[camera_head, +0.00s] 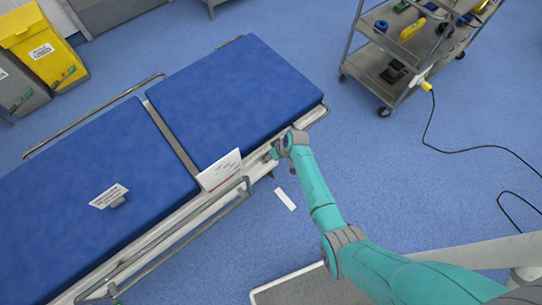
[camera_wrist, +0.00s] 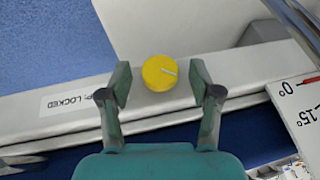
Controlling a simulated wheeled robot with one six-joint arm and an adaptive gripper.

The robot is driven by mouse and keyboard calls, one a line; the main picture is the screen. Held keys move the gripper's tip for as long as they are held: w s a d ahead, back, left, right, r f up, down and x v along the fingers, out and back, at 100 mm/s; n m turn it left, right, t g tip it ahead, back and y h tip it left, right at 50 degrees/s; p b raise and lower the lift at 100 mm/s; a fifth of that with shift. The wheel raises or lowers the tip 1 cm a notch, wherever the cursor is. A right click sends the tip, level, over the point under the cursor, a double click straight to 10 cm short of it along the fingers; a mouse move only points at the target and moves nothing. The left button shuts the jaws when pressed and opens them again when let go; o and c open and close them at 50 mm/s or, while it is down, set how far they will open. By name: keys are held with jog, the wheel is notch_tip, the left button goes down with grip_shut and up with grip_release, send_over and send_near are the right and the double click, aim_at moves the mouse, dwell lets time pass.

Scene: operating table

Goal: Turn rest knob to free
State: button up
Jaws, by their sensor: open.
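A label (camera_wrist: 69,99) left of the knob ends in "LOCKED". My gripper (camera_wrist: 160,82) is open, with one finger on each side of the knob and small gaps visible between. In the head view my gripper (camera_head: 272,154) is at the table's near side edge, beside a white card. The knob is hidden there.
The blue table padding (camera_head: 235,90) lies beyond the rail. A white card (camera_head: 220,171) stands at its edge. An angle scale (camera_wrist: 300,98) shows at right in the wrist view. A metal side rail (camera_head: 195,230) runs along the near side. A cart (camera_head: 400,60) stands far right.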

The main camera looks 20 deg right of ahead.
jog(key=c, duration=1.2)
jog(key=shift+o, duration=0.2)
jog(key=shift+s+a+h, duration=0.1)
jog(key=shift+h, duration=0.2)
jog(key=shift+a+n+t+h, duration=0.25)
jog(key=shift+t+h, duration=0.25)
jog(key=shift+h, duration=0.7)
jog(key=shift+a+n+t+h, duration=0.1)
jog(key=shift+n+t+h, duration=0.5)
jog(key=shift+h, duration=1.2)
jog(key=shift+s, duration=0.1)
jog(key=o, duration=1.2)
jog(key=shift+c, duration=0.2)
